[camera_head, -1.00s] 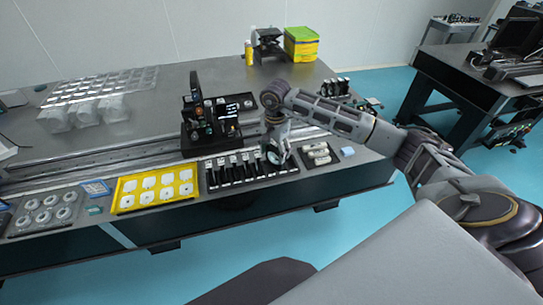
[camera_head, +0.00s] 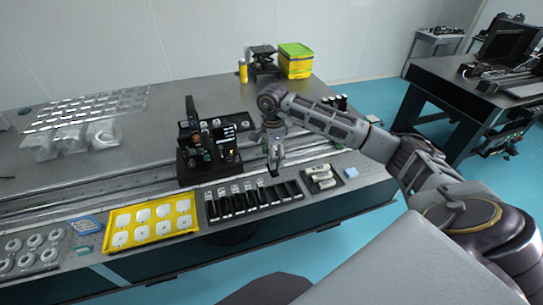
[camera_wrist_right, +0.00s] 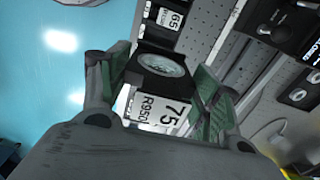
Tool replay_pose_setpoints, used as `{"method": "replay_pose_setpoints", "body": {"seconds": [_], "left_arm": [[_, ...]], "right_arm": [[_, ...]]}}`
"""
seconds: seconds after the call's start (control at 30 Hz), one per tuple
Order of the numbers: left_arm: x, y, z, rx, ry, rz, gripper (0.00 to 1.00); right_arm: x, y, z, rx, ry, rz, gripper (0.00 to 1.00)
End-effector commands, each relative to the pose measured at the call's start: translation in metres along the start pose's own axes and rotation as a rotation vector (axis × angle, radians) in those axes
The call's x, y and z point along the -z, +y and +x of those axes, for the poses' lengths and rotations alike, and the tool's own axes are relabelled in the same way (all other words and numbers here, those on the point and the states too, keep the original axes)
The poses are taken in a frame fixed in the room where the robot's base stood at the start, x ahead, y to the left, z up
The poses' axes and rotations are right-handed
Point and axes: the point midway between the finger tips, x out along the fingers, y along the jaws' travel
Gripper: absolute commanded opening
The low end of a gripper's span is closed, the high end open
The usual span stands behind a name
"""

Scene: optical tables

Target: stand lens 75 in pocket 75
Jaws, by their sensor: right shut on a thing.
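My right gripper (camera_head: 275,160) points down at the right end of the black lens rack (camera_head: 242,216). It is shut on lens 75, a round clear lens (camera_wrist_right: 162,64) in a black mount, between the green fingers (camera_wrist_right: 161,70) in the right wrist view. A white label (camera_wrist_right: 160,107) reading 75 shows just below the lens there. In the head view the lens is small, dark and nearly edge-on. I cannot tell whether its lower edge touches the rack or which pocket is under it. My left gripper is not in view.
A label (camera_wrist_right: 170,19) reading 65 shows beyond the lens. A yellow tray (camera_head: 111,238) of white pieces lies left of the rack, and a small dark tray (camera_head: 337,181) lies right. A black optical assembly (camera_head: 193,140) stands behind. The table's front edge is close.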

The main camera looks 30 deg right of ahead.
Motion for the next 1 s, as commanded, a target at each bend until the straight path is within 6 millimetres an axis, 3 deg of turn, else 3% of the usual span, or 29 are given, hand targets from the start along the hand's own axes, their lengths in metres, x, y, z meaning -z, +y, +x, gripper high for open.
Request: {"method": "replay_pose_setpoints", "body": {"seconds": [0.47, 1.0], "left_arm": [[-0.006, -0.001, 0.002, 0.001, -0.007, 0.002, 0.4], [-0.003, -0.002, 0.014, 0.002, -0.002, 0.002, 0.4]], "right_arm": [[0.0, 0.0, 0.004, 0.0, 0.0, -0.002, 0.35], [0.0, 0.0, 0.029, 0.0, 0.0, -0.002, 0.35]]}}
